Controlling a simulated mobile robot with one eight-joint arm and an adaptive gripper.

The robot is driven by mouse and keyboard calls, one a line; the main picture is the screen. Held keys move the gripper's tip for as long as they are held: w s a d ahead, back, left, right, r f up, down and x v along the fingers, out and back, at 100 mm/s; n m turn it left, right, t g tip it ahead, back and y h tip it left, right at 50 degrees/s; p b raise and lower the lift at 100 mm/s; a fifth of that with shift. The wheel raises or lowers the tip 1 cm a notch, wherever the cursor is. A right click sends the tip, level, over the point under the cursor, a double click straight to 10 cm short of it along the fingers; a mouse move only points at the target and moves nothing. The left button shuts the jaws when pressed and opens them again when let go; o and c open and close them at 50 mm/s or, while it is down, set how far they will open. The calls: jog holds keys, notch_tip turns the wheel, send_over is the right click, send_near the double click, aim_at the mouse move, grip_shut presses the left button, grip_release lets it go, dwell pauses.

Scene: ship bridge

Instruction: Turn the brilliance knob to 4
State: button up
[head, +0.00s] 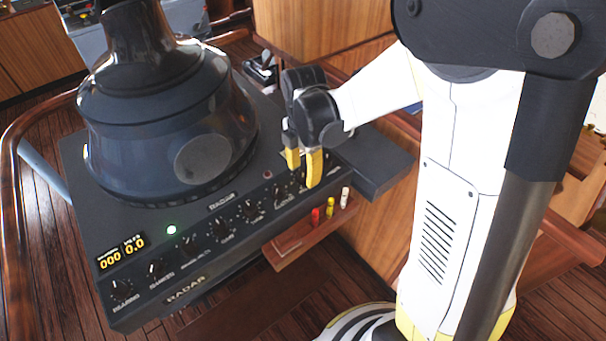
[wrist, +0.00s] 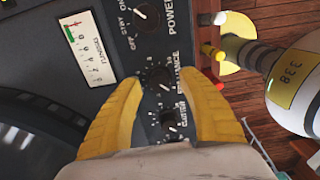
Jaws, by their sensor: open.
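The brilliance knob (wrist: 160,78) is a dark round knob on the black radar panel, with its label partly covered by my right finger in the wrist view. A scale is printed around it, but its setting is too small to read. My gripper (head: 303,168) is open above the right part of the radar's front panel. In the wrist view, its yellow fingertips are on either side of the brilliance knob, with visible gaps and no clear contact. In the head view, my fingers hide that part of the panel.
In the wrist view, a power knob (wrist: 147,15) is above and another knob (wrist: 170,118) is below, between my fingers. A tuning meter (wrist: 88,48) is at left. A wooden ledge (head: 300,237) with red, yellow and white pegs juts out below the panel. The radar hood (head: 165,110) rises behind.

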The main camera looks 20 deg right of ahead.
jog(key=shift+f, duration=0.4)
grip_shut()
